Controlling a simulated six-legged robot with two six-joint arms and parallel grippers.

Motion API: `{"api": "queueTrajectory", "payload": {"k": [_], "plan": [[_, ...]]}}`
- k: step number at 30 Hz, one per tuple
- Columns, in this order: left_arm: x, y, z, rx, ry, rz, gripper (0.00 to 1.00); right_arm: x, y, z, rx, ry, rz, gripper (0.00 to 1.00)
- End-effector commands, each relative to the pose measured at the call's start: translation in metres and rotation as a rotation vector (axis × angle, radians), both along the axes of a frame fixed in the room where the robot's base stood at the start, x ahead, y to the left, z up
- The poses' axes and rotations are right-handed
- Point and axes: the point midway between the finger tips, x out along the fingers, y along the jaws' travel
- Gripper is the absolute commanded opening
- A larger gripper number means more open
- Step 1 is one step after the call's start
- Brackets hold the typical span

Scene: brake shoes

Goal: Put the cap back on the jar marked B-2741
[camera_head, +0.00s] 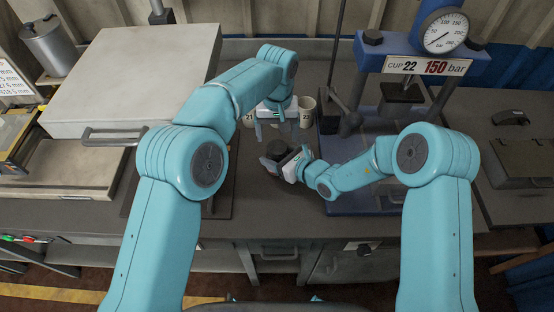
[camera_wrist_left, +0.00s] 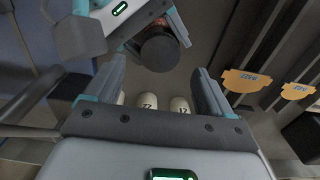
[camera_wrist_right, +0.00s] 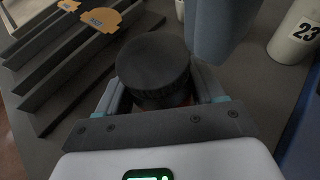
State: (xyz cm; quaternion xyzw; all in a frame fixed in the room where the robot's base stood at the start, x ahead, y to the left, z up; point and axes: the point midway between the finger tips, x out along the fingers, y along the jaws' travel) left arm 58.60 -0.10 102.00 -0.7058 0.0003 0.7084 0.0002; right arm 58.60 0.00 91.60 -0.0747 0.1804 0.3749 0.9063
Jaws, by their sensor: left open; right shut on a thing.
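A black round cap (camera_wrist_right: 153,68) sits over a brownish jar (camera_wrist_left: 178,27) held in my right gripper (camera_wrist_right: 160,88). Little of the jar shows below the cap, and I cannot tell whether the cap is fully seated. No B-2741 marking is readable. The dark cap also shows in the head view (camera_head: 276,149) and the left wrist view (camera_wrist_left: 160,52). My right gripper is shut around the jar, above the bench. My left gripper (camera_head: 277,128) is open and empty, just behind the cap in the head view, apart from it.
Pale numbered cups (camera_head: 306,111) stand behind the grippers. A blue press (camera_head: 420,60) with a gauge stands at the right, a large pale box (camera_head: 140,75) at the left. Grey slotted pieces with orange tags (camera_wrist_right: 100,19) lie close by. The bench front (camera_head: 270,225) is clear.

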Motion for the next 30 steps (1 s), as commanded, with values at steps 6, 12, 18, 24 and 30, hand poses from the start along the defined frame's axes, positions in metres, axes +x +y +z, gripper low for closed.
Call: {"api": "queueTrajectory", "payload": {"k": [6,12,18,24,30], "plan": [[0.000,0.000,0.002,0.000,-0.001,0.000,0.83,0.000,0.000,0.000,0.000,0.000,0.000,0.00],[0.000,0.001,0.002,0.001,0.000,0.001,1.00,0.000,0.000,0.000,0.000,0.000,0.000,0.00],[0.001,0.000,0.006,0.001,-0.002,0.001,1.00,0.000,0.000,0.000,0.000,0.000,0.000,0.00],[0.001,0.000,0.037,0.000,-0.005,0.001,1.00,0.000,0.000,0.000,0.000,0.000,-0.001,0.00],[0.001,0.000,0.066,0.001,-0.003,0.001,1.00,0.000,0.000,0.000,0.000,0.000,-0.001,0.00]]}}
